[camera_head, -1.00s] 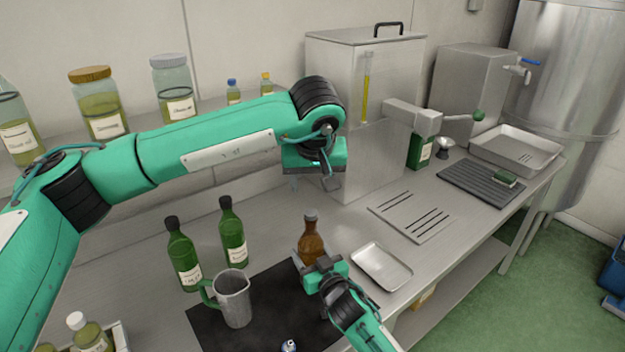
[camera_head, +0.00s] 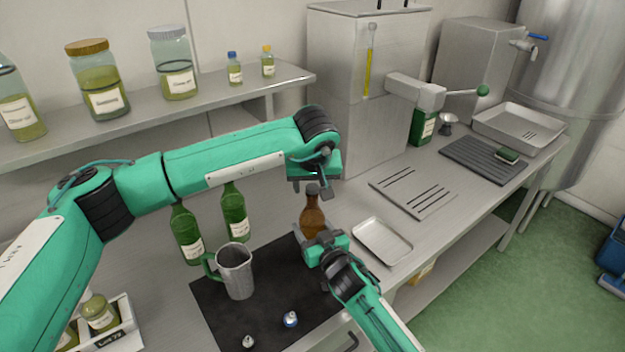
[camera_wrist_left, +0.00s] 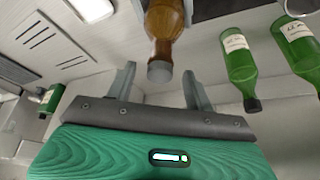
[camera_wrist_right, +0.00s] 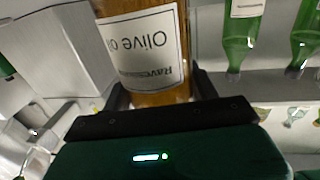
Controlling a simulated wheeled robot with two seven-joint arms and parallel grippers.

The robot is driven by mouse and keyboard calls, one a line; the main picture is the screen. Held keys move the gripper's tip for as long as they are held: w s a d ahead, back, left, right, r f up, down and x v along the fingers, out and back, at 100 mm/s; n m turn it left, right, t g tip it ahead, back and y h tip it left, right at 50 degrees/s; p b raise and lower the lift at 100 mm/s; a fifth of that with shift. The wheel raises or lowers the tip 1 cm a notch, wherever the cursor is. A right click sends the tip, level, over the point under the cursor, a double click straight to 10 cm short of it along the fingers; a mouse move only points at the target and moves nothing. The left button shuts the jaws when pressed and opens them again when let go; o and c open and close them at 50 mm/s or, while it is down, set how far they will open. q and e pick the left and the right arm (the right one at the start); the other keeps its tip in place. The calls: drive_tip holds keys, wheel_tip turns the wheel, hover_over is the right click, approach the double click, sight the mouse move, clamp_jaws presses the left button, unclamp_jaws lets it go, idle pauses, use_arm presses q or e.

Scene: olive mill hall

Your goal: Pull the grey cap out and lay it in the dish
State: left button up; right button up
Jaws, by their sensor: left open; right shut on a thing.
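The amber bottle (camera_head: 313,217) stands upright at the back of the dark mat, with the grey cap (camera_head: 312,188) on its neck. My right gripper (camera_head: 318,238) is shut on the bottle's body; its label fills the right wrist view (camera_wrist_right: 143,45). My left gripper (camera_head: 318,190) is open, just above the bottle top. In the left wrist view the cap (camera_wrist_left: 160,71) shows between the two spread fingertips; I cannot tell whether it is within their reach. The dish (camera_head: 383,241), a shallow metal tray, lies empty right of the bottle.
Two green bottles (camera_head: 235,213) and a metal jug (camera_head: 237,272) stand left of the amber bottle. Two small stoppers (camera_head: 290,319) lie on the dark mat (camera_head: 265,315). A slotted plate (camera_head: 412,192) lies behind the dish. The steel tank (camera_head: 375,130) stands behind.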

sight(312, 188)
use_arm(q)
drive_tip(key=shift+c, duration=0.2)
use_arm(e)
drive_tip(key=shift+f, duration=0.1)
use_arm(q)
clamp_jaws()
drive_tip(key=shift+r, duration=0.15)
drive_tip(key=shift+r, duration=0.95)
drive_tip(key=shift+r, duration=2)
use_arm(e)
drive_tip(key=o, duration=1.5)
